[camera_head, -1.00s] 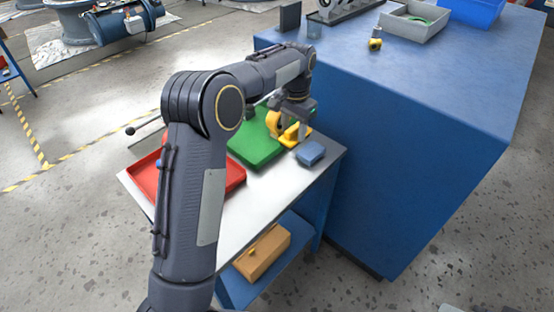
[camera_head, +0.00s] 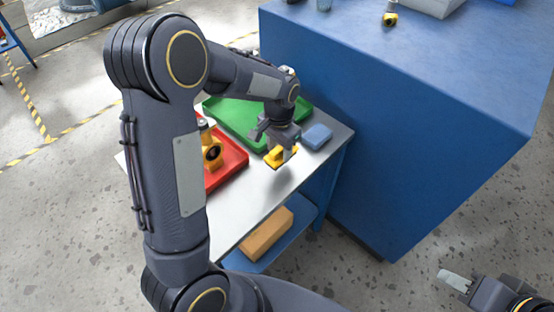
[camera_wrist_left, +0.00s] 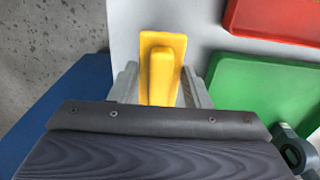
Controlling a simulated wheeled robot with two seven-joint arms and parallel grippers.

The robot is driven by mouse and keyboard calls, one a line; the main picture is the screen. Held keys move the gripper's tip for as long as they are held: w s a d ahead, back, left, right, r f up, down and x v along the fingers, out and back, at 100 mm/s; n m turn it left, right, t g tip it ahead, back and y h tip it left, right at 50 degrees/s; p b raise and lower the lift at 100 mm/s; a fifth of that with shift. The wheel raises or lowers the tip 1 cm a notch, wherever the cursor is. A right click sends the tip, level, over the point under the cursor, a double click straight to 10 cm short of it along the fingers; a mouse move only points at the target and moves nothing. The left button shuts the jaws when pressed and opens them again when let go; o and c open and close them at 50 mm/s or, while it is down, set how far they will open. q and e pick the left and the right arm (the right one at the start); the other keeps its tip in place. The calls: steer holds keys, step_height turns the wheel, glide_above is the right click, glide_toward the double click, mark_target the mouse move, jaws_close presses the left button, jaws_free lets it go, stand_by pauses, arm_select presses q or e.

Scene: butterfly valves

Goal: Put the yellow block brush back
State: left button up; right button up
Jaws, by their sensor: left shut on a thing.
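The yellow block brush (camera_head: 281,158) is in my left gripper (camera_head: 282,147), over the bare front part of the grey-white table top (camera_head: 262,196). In the left wrist view the brush (camera_wrist_left: 160,68) stands out between the two grey fingers (camera_wrist_left: 160,88), which are shut on it from both sides. I cannot tell whether its underside touches the table. My right gripper (camera_head: 456,281) is at the lower right over the floor, away from the table. Its finger gap is not clear.
A red tray (camera_head: 236,163) holds a yellow valve part (camera_head: 211,152), partly behind my left arm. A green tray (camera_head: 228,113) lies at the back. A blue block (camera_head: 317,136) sits at the right edge, beside the tall blue cabinet (camera_head: 390,150). An orange-brown box (camera_head: 266,233) is on the lower shelf.

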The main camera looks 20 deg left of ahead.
mark_target(277, 162)
arm_select(q)
steer(key=shift+s+f, duration=0.5)
steer(key=shift+f, duration=0.05)
steer(key=shift+s+f, duration=0.2)
steer(key=shift+f, duration=1.5)
steer(key=shift+f, duration=0.1)
steer(key=o, duration=0.9)
